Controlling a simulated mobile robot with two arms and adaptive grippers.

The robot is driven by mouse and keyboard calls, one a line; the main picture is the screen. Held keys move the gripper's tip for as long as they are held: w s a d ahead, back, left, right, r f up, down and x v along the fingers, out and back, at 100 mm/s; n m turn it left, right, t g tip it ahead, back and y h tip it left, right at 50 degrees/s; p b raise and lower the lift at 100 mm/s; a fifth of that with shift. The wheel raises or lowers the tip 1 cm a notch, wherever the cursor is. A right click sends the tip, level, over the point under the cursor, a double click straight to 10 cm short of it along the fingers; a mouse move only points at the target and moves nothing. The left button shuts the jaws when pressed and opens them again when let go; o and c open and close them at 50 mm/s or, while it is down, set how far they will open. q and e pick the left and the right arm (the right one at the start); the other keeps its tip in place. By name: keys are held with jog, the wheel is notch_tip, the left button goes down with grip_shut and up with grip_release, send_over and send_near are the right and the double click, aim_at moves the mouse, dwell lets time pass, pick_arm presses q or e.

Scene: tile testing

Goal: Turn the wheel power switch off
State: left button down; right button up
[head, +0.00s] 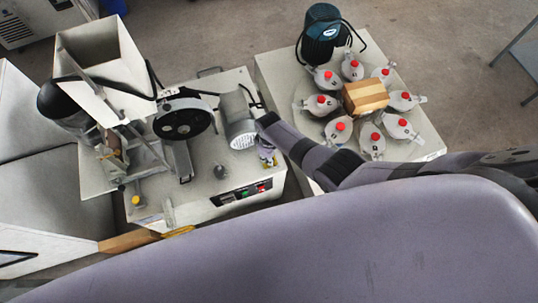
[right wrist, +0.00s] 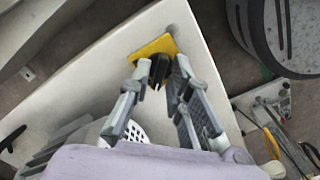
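In the right wrist view a black rotary knob (right wrist: 159,70) stands on a yellow plate (right wrist: 154,46) near a corner of the pale machine top. I take this to be the wheel power switch. My right gripper (right wrist: 163,68) is open, with one fingertip on each side of the knob. I cannot tell whether either fingertip touches it. In the head view my right gripper (head: 267,153) points down at the machine's right side, beside the motor, and hides the knob. My left gripper is not in view.
The machine (head: 215,200) carries a black wheel (head: 184,119), a motor (head: 237,118) with a perforated end, a hopper (head: 100,50) and a front switch panel (head: 241,193). On the right, a white table (head: 420,145) holds several red-capped flasks, a wooden block (head: 365,97) and a dark green container (head: 322,32).

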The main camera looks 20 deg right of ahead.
jog(key=shift+o, duration=0.8)
jog(key=shift+r, duration=0.15)
notch_tip(320, 180, up, 12)
dwell(0.5)
jog(key=s+d+f+m, duration=0.2)
jog(key=s+d+f, duration=0.1)
jog(key=s+f, duration=0.6)
jog(key=s+d+f+m, duration=0.2)
jog(key=s+f, duration=0.5)
jog(key=f, duration=0.3)
jog(key=s+d+f+m, duration=0.1)
jog(key=s+f, duration=0.3)
jog(key=s, duration=0.6)
jog(key=s+d+f+m+t, duration=0.1)
jog(key=s+d+f, duration=0.3)
jog(key=s, duration=0.7)
jog(key=shift+s+d+f+m, duration=0.2)
jog(key=shift+s+m, duration=0.1)
jog(key=shift+m, duration=0.3)
